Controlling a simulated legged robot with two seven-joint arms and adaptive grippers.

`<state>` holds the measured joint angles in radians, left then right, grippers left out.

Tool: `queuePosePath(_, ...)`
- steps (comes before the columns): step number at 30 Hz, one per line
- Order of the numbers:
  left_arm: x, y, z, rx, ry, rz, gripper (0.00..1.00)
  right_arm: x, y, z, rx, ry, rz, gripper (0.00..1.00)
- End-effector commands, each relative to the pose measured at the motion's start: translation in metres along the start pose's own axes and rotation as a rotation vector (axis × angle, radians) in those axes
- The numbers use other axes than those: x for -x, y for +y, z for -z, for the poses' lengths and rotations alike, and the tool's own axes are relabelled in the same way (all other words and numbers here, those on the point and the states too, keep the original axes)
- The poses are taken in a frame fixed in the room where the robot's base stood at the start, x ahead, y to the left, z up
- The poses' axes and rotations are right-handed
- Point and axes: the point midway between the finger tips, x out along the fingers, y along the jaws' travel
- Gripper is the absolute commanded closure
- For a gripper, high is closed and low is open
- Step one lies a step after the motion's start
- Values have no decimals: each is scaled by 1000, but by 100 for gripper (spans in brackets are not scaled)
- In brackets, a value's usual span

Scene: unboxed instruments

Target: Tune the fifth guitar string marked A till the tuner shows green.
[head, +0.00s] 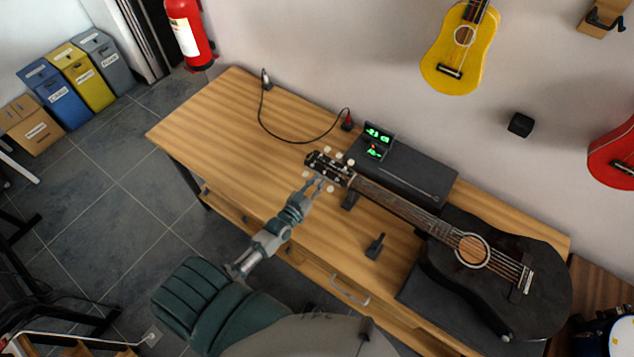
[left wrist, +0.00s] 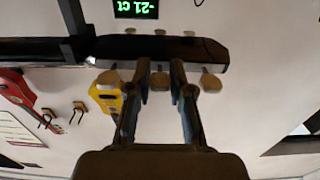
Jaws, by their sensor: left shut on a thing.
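A black acoustic guitar (head: 540,275) lies on its back on the wooden table, its headstock (head: 330,167) toward the left. Its tuning pegs stick out on both sides of the headstock. My left gripper (head: 314,182) is at the near side of the headstock, shut on a tuning peg (left wrist: 160,81). In the left wrist view, the gripper (left wrist: 161,68) has that middle peg between its fingers, with one peg on each side. The tuner (head: 376,141) shows green characters and a small red mark. Its screen (left wrist: 136,9) appears to read -21 ct. My right gripper is out of view.
A black case (head: 410,172) lies behind the guitar neck. Small dark supports (head: 375,247) stand on the table. A cable (head: 290,141) runs over the back left. The left tabletop is mostly clear. A yellow ukulele (head: 440,78) hangs on the wall.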

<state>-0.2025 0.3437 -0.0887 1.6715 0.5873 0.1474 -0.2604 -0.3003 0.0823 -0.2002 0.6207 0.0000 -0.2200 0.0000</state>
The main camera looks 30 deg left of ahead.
Motion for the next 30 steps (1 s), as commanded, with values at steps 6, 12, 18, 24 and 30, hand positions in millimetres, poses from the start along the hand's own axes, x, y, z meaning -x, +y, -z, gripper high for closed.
queuePosePath(6,0,-1,0,63,-1,1,100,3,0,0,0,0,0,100)
queuePosePath(12,0,-1,1,195,0,1,100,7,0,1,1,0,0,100)
queuePosePath(18,0,-1,0,362,-1,1,100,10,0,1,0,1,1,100)
queuePosePath(24,0,-1,0,515,0,2,100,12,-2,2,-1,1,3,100)
queuePosePath(30,0,-1,0,631,0,2,100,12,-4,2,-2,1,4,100)
